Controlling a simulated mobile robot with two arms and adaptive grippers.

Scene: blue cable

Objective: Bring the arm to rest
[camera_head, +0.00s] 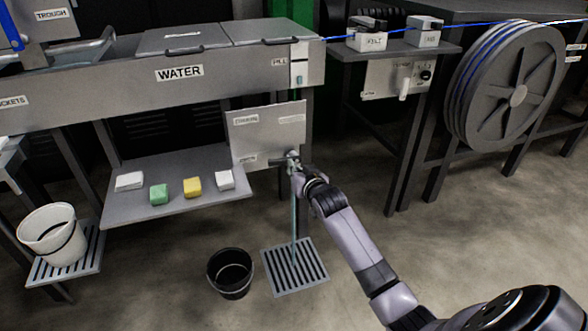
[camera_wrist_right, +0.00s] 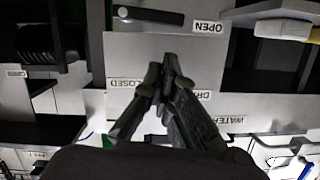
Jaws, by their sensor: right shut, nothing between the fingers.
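My right gripper (camera_head: 292,166) is at the lower right of the grey drain panel (camera_head: 262,135) under the water trough (camera_head: 210,75). In the right wrist view the gripper (camera_wrist_right: 170,60) has its fingers together, with nothing between them. A dark valve handle (camera_wrist_right: 150,15) lies sideways beyond the fingertips, near the OPEN label (camera_wrist_right: 207,26). The fingertips appear apart from it. A thin pale stream (camera_head: 294,220) runs from below the gripper down to the floor grate (camera_head: 308,282). My left gripper is not in view.
A black bucket (camera_head: 230,285) stands left of the grate. A shelf (camera_head: 165,208) holds several small blocks. A white bucket (camera_head: 52,236) stands at the left. A reel (camera_head: 490,90) carries blue cable at the right. Floor below the reel is clear.

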